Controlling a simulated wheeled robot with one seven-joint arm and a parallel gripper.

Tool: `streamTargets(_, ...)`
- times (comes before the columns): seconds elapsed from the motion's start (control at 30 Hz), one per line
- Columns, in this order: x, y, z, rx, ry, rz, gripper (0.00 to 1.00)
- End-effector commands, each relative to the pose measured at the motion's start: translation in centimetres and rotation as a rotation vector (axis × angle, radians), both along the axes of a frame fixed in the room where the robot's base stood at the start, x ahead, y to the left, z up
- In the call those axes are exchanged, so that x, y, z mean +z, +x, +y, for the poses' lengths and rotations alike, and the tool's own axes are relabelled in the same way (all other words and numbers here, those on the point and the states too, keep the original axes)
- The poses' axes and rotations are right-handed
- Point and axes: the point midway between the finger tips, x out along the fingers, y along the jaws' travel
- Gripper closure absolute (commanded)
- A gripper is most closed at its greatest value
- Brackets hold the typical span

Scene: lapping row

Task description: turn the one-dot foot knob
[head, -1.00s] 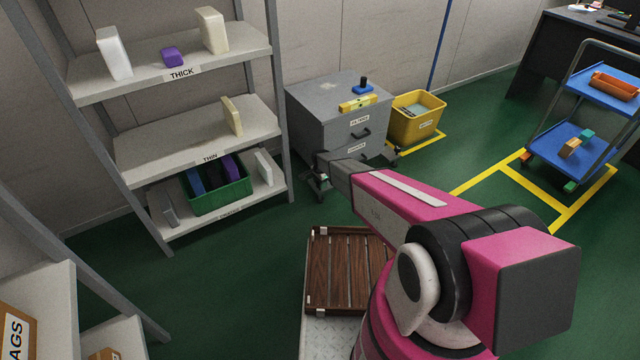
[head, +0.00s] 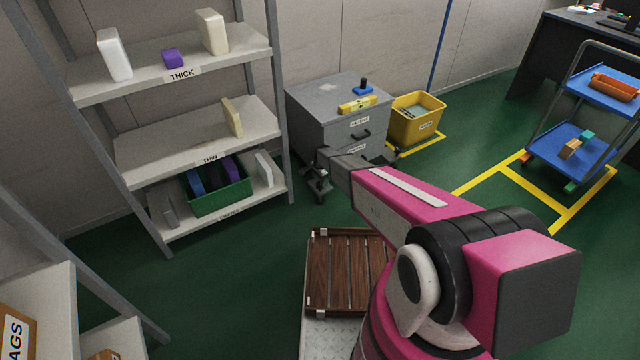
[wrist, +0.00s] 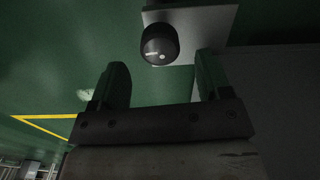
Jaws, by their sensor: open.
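A dark round knob (wrist: 160,44) with a small pale mark on its face shows in the wrist view, on a light grey plate (wrist: 205,22). In the head view my gripper (head: 318,184) is low at the left front corner of the grey cabinet (head: 312,117). The knob cannot be made out in the head view.
A yellow bin (head: 416,125) stands right of the cabinet. A steel shelf rack (head: 150,165) stands close on the left, with a green crate (head: 222,199) on its bottom shelf. A blue cart (head: 560,150) is at right. Green floor between is free.

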Motion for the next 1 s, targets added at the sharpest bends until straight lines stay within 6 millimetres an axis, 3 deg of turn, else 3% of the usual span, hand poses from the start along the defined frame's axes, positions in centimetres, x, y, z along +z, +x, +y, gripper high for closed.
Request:
streamTargets(0.2,4.5,-0.2,0.0,0.0,0.001,-0.001,0.29)
streamTargets(0.37,6.6,-0.1,0.0,0.0,0.001,-0.001,0.29)
streamTargets(0.9,7.1,-0.1,0.0,0.001,0.0,0.0,0.29)
streamTargets(1.0,8.1,-0.9,-0.8,0.016,0.0,0.0,0.29)
